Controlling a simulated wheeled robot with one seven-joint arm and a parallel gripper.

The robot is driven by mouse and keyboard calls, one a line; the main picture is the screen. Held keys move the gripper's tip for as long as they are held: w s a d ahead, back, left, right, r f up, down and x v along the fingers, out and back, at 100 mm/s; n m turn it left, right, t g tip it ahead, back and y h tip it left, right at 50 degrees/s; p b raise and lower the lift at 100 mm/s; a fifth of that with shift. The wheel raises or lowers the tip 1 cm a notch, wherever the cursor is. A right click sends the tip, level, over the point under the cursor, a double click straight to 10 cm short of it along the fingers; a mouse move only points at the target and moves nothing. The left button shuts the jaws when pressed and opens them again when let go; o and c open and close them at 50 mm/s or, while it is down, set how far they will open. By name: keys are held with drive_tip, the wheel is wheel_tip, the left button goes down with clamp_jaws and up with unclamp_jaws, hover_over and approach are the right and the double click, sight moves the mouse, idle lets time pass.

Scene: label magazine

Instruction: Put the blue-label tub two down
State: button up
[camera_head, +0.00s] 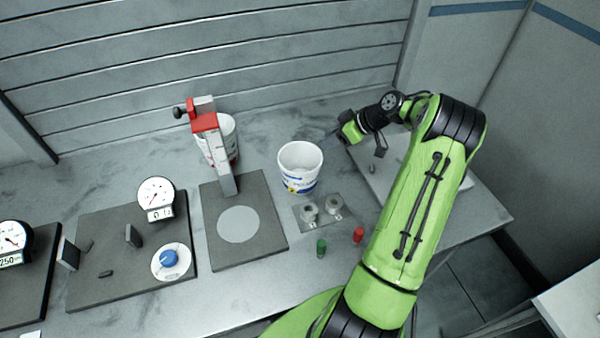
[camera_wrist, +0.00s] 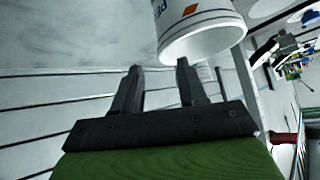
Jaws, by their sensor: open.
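A white tub with blue lettering and an orange mark (camera_wrist: 200,28) shows at the top of the wrist view, just beyond my fingers. My gripper (camera_wrist: 157,68) is open, with nothing between its two dark fingers. In the head view my gripper (camera_head: 341,131) is to the right of the blue-label tub and apart from it. A second white tub (camera_head: 229,139) stands partly hidden behind a red-topped upright gauge.
The red-topped gauge (camera_head: 207,125) rises from a dark plate with a pale disc (camera_head: 238,224). Dial gauges (camera_head: 156,195) are at left.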

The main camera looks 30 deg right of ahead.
sight(301, 151)
drive_tip(key=x, duration=0.9)
drive_tip(key=shift+w+a+p, duration=0.1)
drive_tip(key=shift+a+p, duration=0.05)
drive_tip(key=shift+p, duration=0.2)
drive_tip(key=shift+r, duration=0.1)
clamp_jaws()
